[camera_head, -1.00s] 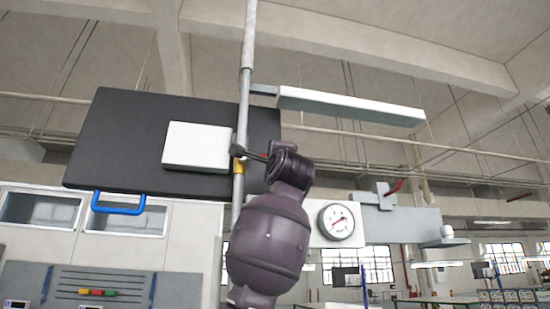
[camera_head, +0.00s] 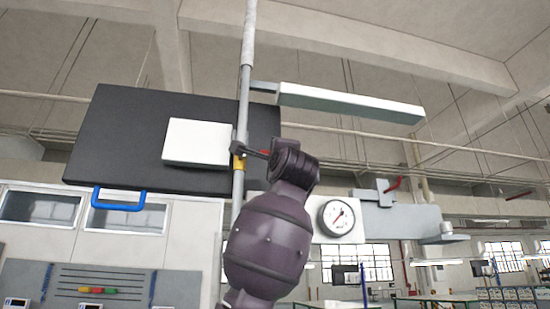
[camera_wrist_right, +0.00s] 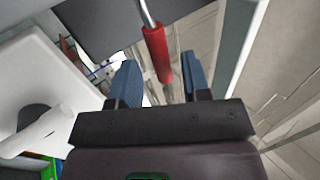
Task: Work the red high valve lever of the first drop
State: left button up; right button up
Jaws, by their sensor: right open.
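The red valve lever (camera_wrist_right: 158,52) shows in the right wrist view as a red grip on a thin metal rod. Its end lies between the two blue fingers of my right gripper (camera_wrist_right: 160,77), with a gap on each side. In the head view the lever's red part (camera_head: 264,152) is mostly hidden behind my right gripper (camera_head: 268,155). The lever's valve is on the upright grey pipe (camera_head: 239,185), just above a brass-coloured fitting (camera_head: 238,164). My right gripper is open. My left gripper is not in view.
A dark panel (camera_head: 120,140) and a white box (camera_head: 190,143) are left of the pipe. A pressure gauge (camera_head: 337,217) and another red lever (camera_head: 393,184) are on the right. A pale horizontal beam (camera_head: 350,103) hangs above my right gripper.

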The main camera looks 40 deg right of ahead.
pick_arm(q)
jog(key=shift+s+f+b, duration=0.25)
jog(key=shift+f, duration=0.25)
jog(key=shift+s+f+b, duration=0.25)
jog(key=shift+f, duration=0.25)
pick_arm(e)
jog(key=v, duration=0.8)
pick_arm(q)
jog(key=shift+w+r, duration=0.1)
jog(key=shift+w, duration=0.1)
pick_arm(e)
jog(key=shift+s+a+f, duration=0.1)
